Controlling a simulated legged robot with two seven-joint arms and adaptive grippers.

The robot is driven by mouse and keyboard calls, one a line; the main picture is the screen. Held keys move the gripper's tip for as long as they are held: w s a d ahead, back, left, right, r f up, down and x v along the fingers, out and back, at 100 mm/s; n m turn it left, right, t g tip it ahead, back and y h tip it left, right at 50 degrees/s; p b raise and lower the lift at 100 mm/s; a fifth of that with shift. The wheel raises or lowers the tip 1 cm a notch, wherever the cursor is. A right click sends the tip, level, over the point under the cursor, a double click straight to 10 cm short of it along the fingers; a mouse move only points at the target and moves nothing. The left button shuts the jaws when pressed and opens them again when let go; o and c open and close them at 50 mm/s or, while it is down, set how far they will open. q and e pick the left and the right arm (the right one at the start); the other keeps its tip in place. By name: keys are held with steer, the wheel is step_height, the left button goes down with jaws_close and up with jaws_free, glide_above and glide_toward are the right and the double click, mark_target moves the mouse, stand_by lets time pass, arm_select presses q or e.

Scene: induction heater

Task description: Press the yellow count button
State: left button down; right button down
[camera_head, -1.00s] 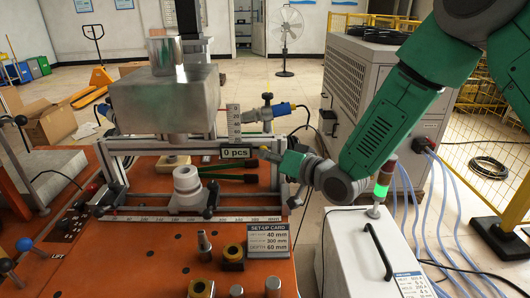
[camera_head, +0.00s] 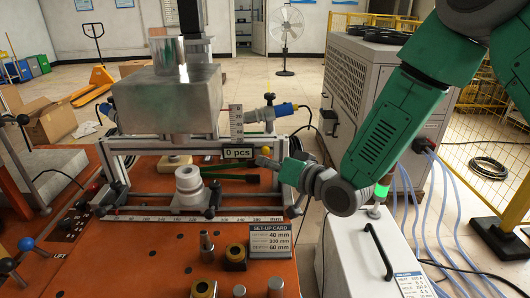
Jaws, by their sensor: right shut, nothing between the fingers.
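The counter display (camera_head: 237,153) reads "0 pcs" and sits on the front rail of the heater fixture. A small yellowish spot (camera_head: 265,150) shows just right of the display, at the tip of my right gripper; it may be the yellow count button, but it is too small to be sure. My right gripper (camera_head: 261,160) is shut and empty, reaching in from the right with its fingers pointing left at the display's right end. I cannot tell whether it touches the button. My left gripper is not in view.
A metal block (camera_head: 168,98) stands above a white stepped cylinder (camera_head: 188,180). A set-up card (camera_head: 270,240) and several small parts stand on the orange table (camera_head: 130,255). A white box (camera_head: 352,258) with a signal lamp (camera_head: 381,191) stands below my right arm.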

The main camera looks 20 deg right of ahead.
steer(key=s, duration=0.2)
steer(key=s+a, duration=0.1)
steer(key=shift+s, duration=0.4)
stand_by(0.4)
